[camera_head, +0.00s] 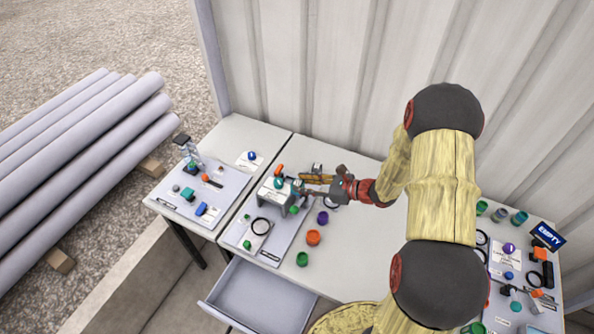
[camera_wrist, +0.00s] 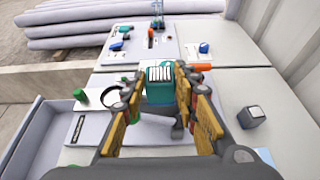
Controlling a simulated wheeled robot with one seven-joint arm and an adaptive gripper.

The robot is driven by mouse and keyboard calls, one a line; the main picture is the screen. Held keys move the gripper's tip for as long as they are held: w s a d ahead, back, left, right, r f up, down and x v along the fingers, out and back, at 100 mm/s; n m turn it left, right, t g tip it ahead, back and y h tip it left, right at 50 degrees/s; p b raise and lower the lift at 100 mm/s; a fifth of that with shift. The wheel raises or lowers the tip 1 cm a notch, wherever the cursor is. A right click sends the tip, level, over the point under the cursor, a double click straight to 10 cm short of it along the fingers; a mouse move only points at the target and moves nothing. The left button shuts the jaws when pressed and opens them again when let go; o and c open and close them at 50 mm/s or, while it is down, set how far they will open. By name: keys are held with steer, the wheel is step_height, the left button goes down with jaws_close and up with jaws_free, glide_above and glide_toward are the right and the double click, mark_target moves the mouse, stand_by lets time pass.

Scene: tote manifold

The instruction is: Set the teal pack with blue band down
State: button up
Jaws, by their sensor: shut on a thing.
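The teal pack (camera_wrist: 160,90) is between the fingers of my gripper (camera_wrist: 161,80) in the wrist view. Its top looks white with dark stripes, and I cannot make out a blue band. My gripper (camera_head: 303,187) is shut on it, above the grey-white tray board (camera_head: 238,236) on the left part of the long table. In the head view the pack is small and mostly hidden by the fingers, beside a grey stand (camera_head: 270,197). I cannot tell whether its underside touches anything.
Orange (camera_head: 313,237), purple (camera_head: 323,217) and green (camera_head: 302,259) pieces stand right of the board. A black ring (camera_head: 261,226) lies on it. An open drawer (camera_head: 258,297) juts out in front. The table's middle is clear. A corrugated wall (camera_head: 320,80) rises behind.

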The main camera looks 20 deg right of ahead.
steer(key=shift+s+r, duration=0.1)
steer(key=shift+s, duration=0.25)
steer(key=shift+w+d+f, duration=0.1)
steer(key=shift+d+f, duration=0.15)
steer(key=shift+d, duration=0.05)
steer(key=w+d+m+t+h+b, duration=0.2)
steer(key=w+d+m+t+h, duration=0.1)
steer(key=d+m+h, duration=0.15)
steer(key=w+a+r+m+h+b, duration=0.1)
steer(key=a+r+b, duration=0.3)
steer(key=a+r, duration=0.4)
steer(key=shift+w+a+b, duration=0.3)
steer(key=shift+w+a, duration=0.3)
steer(key=shift+a, duration=0.1)
